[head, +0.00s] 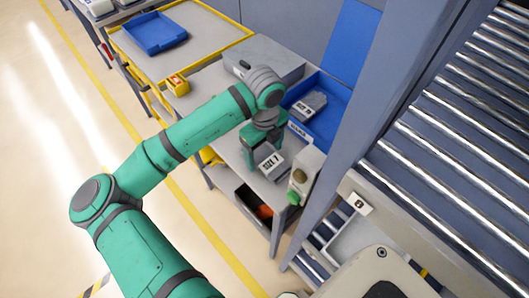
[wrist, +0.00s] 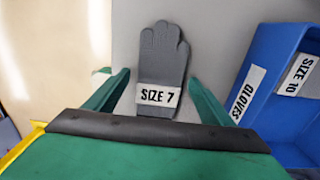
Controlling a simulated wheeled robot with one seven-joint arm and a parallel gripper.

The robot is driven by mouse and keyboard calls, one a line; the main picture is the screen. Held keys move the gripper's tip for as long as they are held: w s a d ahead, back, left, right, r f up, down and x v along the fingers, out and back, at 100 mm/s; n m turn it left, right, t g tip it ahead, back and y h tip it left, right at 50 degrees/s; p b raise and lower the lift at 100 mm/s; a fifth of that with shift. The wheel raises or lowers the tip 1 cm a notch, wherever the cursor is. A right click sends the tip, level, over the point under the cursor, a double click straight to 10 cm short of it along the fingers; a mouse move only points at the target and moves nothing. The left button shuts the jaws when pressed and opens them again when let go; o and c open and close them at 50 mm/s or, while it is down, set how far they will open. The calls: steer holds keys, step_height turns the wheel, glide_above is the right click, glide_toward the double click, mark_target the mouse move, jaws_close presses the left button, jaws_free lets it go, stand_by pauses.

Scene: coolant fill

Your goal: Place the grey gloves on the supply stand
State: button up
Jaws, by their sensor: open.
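A grey glove or pair of gloves (wrist: 165,52) with a white "SIZE 7" label lies flat on a grey tabletop (wrist: 215,30), fingers pointing up in the wrist view. In the head view the gloves (head: 272,164) are partly hidden by my gripper (head: 258,160). In the wrist view my gripper (wrist: 158,80) is open, with one finger on each side of the gloves; I cannot tell whether the fingers touch them. A second grey glove item, labelled "SIZE 10" (head: 308,104), lies in a blue bin marked "GLOVES" (head: 337,104). Which surface is the supply stand is not marked.
A grey case (head: 275,60) lies behind my arm. A yellow-framed table (head: 203,27) with a blue tray (head: 155,33) is farther back. A roller conveyor (head: 450,130) lies right.

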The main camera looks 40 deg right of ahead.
mark_target(265, 156)
step_height(265, 156, up, 12)
steer(key=shift+f, duration=0.2)
stand_by(0.6)
